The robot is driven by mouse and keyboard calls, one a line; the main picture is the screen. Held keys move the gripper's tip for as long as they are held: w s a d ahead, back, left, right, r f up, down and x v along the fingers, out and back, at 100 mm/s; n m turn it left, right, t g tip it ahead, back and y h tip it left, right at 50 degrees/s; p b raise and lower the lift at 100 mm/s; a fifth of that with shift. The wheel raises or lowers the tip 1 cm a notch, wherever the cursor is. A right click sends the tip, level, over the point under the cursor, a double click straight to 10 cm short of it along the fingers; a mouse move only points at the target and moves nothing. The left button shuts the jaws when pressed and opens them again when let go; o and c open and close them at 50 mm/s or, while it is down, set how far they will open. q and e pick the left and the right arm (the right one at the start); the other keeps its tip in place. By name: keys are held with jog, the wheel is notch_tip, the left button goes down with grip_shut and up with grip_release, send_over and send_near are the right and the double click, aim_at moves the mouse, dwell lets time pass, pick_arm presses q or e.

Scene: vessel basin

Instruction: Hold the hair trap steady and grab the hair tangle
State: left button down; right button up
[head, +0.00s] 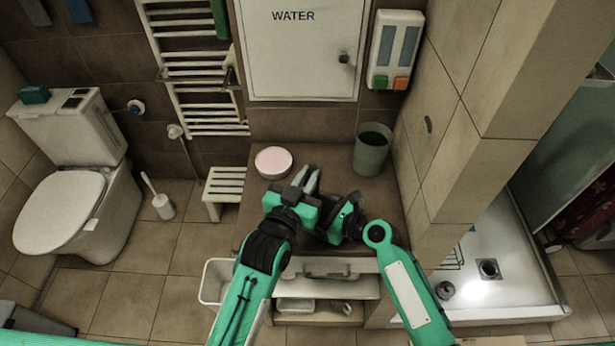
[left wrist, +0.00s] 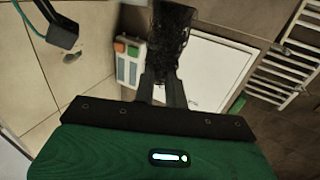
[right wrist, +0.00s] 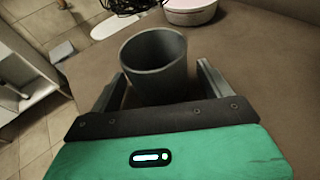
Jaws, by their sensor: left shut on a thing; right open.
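A dark, stringy hair tangle (left wrist: 174,38) sits at the fingertips of my left gripper (left wrist: 160,82), which is shut on it. In the head view my left gripper (head: 309,180) is above the brown counter. Part of the tangle (right wrist: 130,5) shows at the top edge of the right wrist view, beyond the cup. A grey round cup, apparently the hair trap (right wrist: 150,82), stands upright between the spread fingers of my right gripper (right wrist: 158,85). I cannot tell if they touch it. My right gripper (head: 343,215) is open in the head view, where the grippers seem to hide this cup.
A round pink-topped white tub (head: 273,161) is on the counter (head: 405,185) to the left. A larger grey-green container (head: 371,150) stands at the back right. A tiled pillar (head: 450,130) bounds the right side. A white stool (head: 224,187) is left of the counter.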

jog(key=v, duration=1.2)
jog(key=shift+r, duration=0.1)
